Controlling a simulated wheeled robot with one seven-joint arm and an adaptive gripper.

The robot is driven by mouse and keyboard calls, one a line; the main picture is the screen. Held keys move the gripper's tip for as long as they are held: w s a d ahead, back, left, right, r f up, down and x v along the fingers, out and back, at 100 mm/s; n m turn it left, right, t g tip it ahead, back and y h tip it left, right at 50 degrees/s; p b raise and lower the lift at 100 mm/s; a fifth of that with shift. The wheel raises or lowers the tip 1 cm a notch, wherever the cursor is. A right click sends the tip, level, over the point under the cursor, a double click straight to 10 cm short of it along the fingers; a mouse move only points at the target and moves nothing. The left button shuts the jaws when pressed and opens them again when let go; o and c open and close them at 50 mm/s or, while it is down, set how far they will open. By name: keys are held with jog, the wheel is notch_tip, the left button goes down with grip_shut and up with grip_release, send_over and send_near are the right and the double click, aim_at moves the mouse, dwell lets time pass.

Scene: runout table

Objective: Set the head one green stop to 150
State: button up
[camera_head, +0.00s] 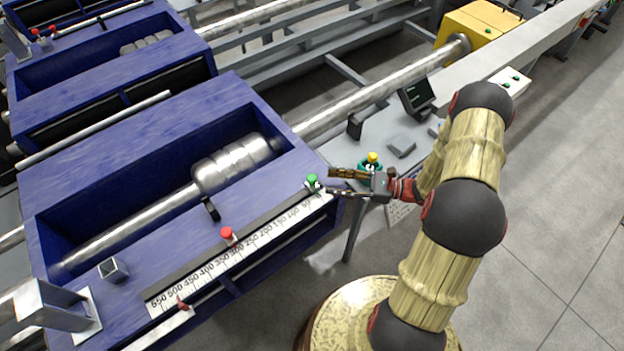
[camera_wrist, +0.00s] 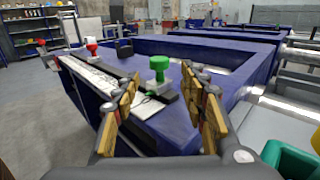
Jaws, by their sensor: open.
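The green stop (camera_head: 312,181) stands upright on the rail beside the white number scale (camera_head: 240,250) of the nearest blue machine head. It sits by the low-number end at the right, near the 50 mark, which is hard to read exactly. My gripper (camera_head: 331,181) is open, just right of the green stop, with its fingers pointing at it. In the wrist view the green stop (camera_wrist: 159,68) shows between and beyond the two spread fingertips (camera_wrist: 162,78); I see no contact. The 150 mark (camera_head: 279,222) lies farther left along the scale.
A red stop (camera_head: 227,233) is on the same rail, near 300. A yellow-topped knob (camera_head: 372,158) stands on the grey table (camera_head: 385,130) behind my gripper. A dark screen (camera_head: 416,95) is farther back. The rail between the stops looks clear.

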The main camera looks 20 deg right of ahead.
aim_at(312, 179)
jog(key=b+x, duration=0.1)
jog(key=x, duration=0.6)
jog(key=shift+w+a, duration=0.1)
jog(key=shift+a, duration=0.2)
jog(key=shift+c, duration=0.3)
grip_shut()
dwell(0.4)
